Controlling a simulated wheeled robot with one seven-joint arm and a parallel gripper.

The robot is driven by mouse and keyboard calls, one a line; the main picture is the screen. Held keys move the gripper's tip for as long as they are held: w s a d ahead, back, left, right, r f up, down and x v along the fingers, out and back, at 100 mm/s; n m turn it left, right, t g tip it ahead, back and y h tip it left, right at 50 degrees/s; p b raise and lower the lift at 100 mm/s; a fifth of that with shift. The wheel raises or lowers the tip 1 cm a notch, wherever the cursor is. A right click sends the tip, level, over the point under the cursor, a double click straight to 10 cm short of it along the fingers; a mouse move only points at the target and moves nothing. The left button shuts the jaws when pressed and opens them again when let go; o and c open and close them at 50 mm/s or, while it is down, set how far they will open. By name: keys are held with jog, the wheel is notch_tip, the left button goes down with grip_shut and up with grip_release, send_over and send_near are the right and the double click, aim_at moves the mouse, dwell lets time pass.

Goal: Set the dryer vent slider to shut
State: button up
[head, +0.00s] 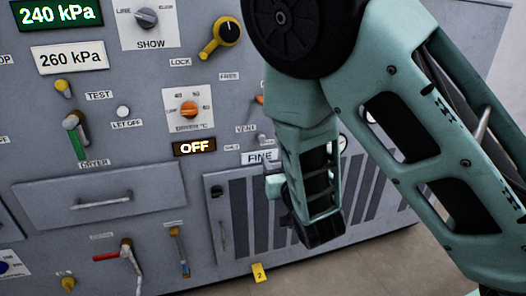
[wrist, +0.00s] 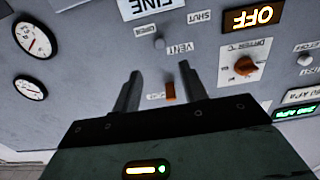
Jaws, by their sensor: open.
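The dryer vent slider shows in the wrist view as a small grey knob (wrist: 159,43), beside the upside-down VENT label (wrist: 180,48). The knob is nearer the OPEN label (wrist: 138,28) than the SHUT label (wrist: 198,17). In the head view the VENT label (head: 245,128) sits left of my arm, which hides part of the slider area. My gripper (wrist: 160,71) is open and empty. Its fingers point at the panel, with the knob beyond their tips in the wrist view; I see no contact.
An orange switch (wrist: 170,92) shows between the fingers. The orange dryer dial (head: 189,109) and OFF display (head: 194,147) are left of the vent area. A FINE plate (head: 259,157) and slatted grille (head: 240,215) are below. Two gauges (wrist: 28,35) show at the wrist view's left.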

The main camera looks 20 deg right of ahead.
aim_at(262, 139)
jog(key=w, duration=1.2)
jog(key=shift+w, duration=0.2)
